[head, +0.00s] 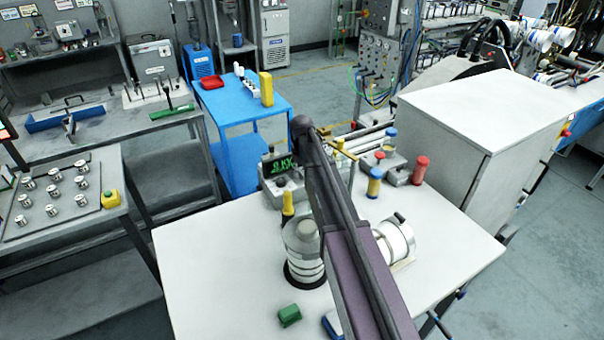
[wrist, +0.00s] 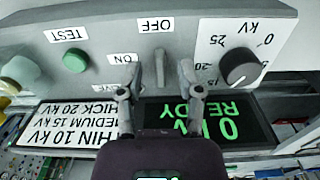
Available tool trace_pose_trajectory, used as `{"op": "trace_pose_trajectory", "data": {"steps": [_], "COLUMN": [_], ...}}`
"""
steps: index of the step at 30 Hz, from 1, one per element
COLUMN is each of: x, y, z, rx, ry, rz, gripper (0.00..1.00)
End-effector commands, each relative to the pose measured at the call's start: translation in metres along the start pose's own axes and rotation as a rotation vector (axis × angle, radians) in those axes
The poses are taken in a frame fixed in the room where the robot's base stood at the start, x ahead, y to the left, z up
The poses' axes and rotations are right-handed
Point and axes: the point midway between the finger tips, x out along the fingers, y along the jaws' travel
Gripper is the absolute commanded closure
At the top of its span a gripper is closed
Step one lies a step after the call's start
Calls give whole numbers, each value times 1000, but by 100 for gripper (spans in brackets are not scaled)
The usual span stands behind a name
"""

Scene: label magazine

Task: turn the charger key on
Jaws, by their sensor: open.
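The charger's grey panel (wrist: 205,30) fills the upper wrist view, upside down. The charger key (wrist: 160,66) is a small grey lever on it, lined up with the OFF label (wrist: 155,25). The ON label (wrist: 123,59) sits to the left of the key. My gripper (wrist: 159,74) is open, with one finger on either side of the key. I cannot tell whether either finger touches it. The charger's display (wrist: 215,122) reads 0 kV READY. In the head view the charger (head: 270,190) stands at the table's back edge, partly behind my arm, which hides the gripper.
A black dial (wrist: 240,66) is right of the key and a green TEST button (wrist: 75,60) is left.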

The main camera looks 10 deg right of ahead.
Motion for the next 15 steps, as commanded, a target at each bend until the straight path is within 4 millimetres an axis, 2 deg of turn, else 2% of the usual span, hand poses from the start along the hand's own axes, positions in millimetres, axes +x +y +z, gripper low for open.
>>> {"op": "trace_pose_trajectory", "data": {"steps": [4, 5, 9, 10, 15], "x": [0, 0, 0, 0, 0], "y": [0, 0, 0, 0, 2], "z": [0, 0, 0, 0, 1], "rx": [0, 0, -1, -1, -1], "ry": [0, 0, 0, 0, 0], "rz": [0, 0, 0, 0, 0], "gripper": [53, 56, 97, 100, 100]}}
